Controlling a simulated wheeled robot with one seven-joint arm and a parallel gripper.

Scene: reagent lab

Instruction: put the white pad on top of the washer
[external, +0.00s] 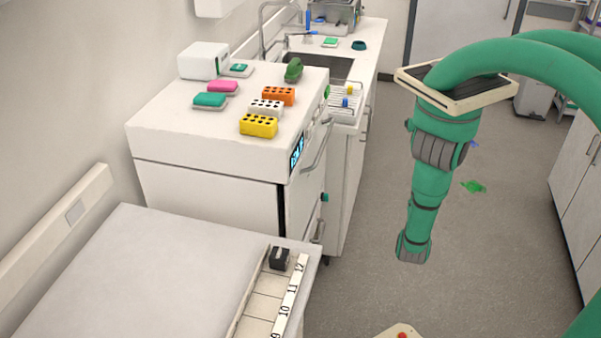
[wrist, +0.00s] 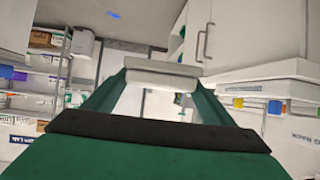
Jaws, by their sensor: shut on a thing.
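The washer is most likely the white machine (external: 205,185) with a blue display and a front handle, at the middle left in the external view. Its flat top carries several small items. The wrist view shows a whitish pad (wrist: 163,73) at the far end of my gripper (wrist: 165,85), between its two green fingers. My gripper is shut on it. My green arm (external: 428,180) hangs over the floor, right of the washer and apart from it. I cannot make out the fingers or the pad in the external view.
On the washer top are a white box (external: 204,61), a pink pad (external: 222,86), a teal pad (external: 210,100), and orange (external: 279,95), white (external: 266,107) and yellow (external: 259,125) racks. The front left part of the top is bare. A sink (external: 318,67) lies behind.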

